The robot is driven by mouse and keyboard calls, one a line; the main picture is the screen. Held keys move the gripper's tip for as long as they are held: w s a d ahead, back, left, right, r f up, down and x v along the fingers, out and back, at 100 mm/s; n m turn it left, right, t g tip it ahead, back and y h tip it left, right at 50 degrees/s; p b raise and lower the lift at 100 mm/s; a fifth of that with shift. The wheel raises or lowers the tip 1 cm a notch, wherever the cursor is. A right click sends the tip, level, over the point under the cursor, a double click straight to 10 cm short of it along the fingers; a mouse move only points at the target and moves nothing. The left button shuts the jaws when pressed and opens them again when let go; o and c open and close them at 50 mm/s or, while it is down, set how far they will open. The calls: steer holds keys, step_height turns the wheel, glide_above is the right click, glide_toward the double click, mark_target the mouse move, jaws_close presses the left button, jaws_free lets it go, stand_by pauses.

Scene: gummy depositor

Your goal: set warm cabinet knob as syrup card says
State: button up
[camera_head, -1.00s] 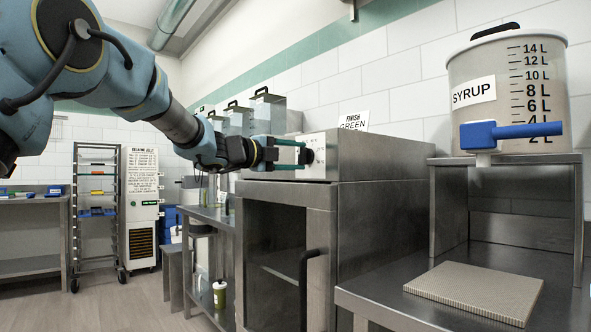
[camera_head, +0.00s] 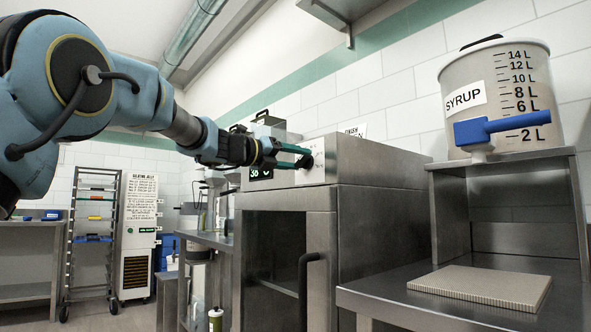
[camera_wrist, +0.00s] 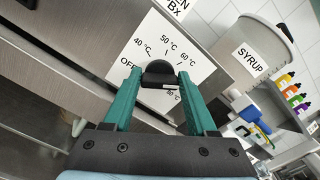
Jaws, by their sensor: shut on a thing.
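The black knob (camera_wrist: 158,72) sits on the white dial plate (camera_wrist: 136,62) of the steel warm cabinet (camera_head: 380,210). The dial shows OFF, 40, 50 and 60 °C, and a partly covered mark at lower right. My gripper (camera_wrist: 160,80) has its teal fingers closed on the knob from both sides; in the head view the knob (camera_head: 306,160) is at the fingertips. I cannot tell which mark the knob points to. No card with a readable syrup setting shows; a card (camera_head: 357,130) above the cabinet is mostly hidden.
A syrup tank (camera_head: 497,105) with a blue tap stands on a steel stand at right. A ribbed mat (camera_head: 480,287) lies on the bench below it. The cabinet's door handle (camera_head: 304,290) sticks out below my arm. A rack (camera_head: 92,240) stands at far left.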

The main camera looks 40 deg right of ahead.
steer(key=shift+s+f+m+b, duration=0.15)
steer(key=shift+m+b, duration=0.5)
steer(key=shift+m, duration=0.45)
steer(key=o, duration=1.4)
steer(key=shift+c, duration=0.2)
steer(key=shift+a, duration=0.15)
steer(key=a+b, duration=0.1)
steer(key=a, duration=0.9)
steer(key=shift+w+a, duration=0.25)
steer(key=shift+w, duration=0.15)
